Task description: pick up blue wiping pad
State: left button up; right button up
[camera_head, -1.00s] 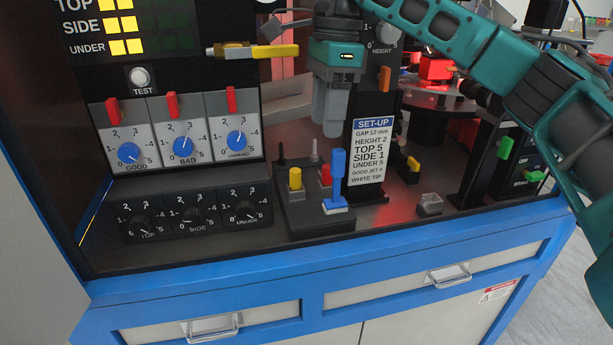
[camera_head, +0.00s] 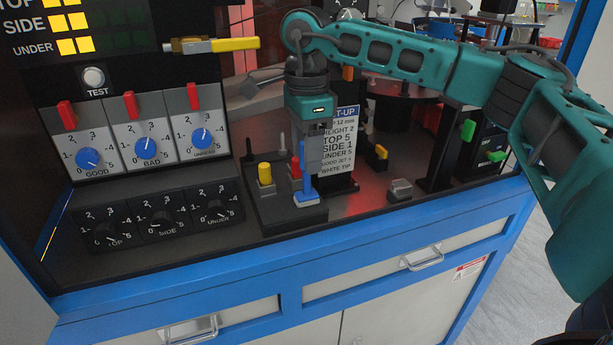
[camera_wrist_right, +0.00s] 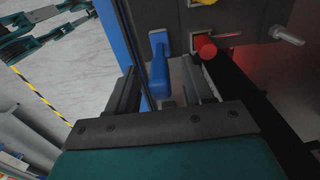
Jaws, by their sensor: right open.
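The blue wiping pad (camera_head: 306,198) stands upright in the dark holder block (camera_head: 290,217) on the machine's deck, with a tall blue handle above its base. In the right wrist view, the blue handle (camera_wrist_right: 164,88) lies between the two fingers. My right gripper (camera_head: 312,165) points down at the pad, its open fingers reaching down along the handle. The fingers partly overlap the handle in the head view, so contact is hard to tell. My left gripper is not in view.
A yellow-topped tool (camera_head: 265,173) and a red-topped tool (camera_wrist_right: 205,47) stand in the holder close to the pad. The set-up sign (camera_head: 342,140) is just behind. A clear small block (camera_head: 400,190) sits to the right. Dials (camera_head: 160,225) are at the left.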

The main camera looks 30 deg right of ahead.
jog(key=shift+f, duration=0.9)
grip_shut()
jog(key=shift+r, duration=0.1)
